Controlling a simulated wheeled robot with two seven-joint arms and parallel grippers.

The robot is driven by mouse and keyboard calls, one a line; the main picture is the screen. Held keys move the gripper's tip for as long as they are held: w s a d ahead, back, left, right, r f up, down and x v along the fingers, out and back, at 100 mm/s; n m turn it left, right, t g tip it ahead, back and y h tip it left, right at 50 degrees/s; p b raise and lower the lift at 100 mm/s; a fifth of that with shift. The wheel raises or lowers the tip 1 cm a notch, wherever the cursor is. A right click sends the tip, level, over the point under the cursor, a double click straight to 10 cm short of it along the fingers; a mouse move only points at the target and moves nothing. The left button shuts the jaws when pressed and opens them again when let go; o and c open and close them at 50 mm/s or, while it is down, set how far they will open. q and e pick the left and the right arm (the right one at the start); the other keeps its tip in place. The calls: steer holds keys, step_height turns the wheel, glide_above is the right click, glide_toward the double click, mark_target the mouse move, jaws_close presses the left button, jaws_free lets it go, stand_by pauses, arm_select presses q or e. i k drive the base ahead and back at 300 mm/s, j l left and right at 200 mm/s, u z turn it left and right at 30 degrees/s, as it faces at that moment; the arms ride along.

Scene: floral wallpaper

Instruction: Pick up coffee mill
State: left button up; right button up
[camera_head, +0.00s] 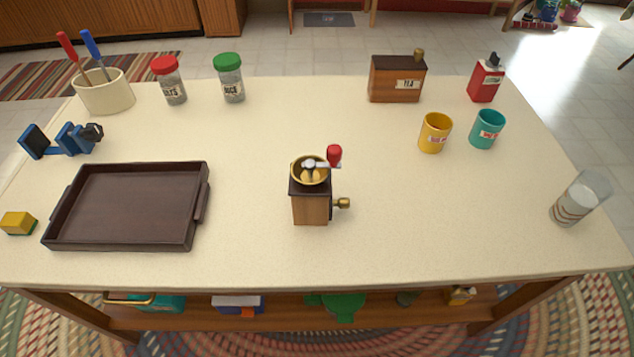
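The coffee mill (311,207) stands upright near the middle of the table, toward its front edge. It has a brown wooden body, a brass-coloured bowl on top, a crank with a red knob and a brass knob low on its right side. Nothing touches it. Neither of my grippers shows in the head view.
A dark tray (130,207) lies left of the mill, with a yellow sponge (18,222) beyond it. A yellow mug (434,132), a teal mug (487,129) and a glass (579,199) stand at right. Shakers (230,80) and a tea box (396,80) stand behind. The table around the mill is clear.

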mark_target(310, 193)
steer(key=l+u, duration=0.35)
steer(key=l, duration=0.35)
steer(key=l+u, duration=0.4)
steer(key=l, duration=0.3)
steer(key=k+l+u, duration=0.15)
steer(key=l+u, duration=0.2)
steer(key=l, duration=0.3)
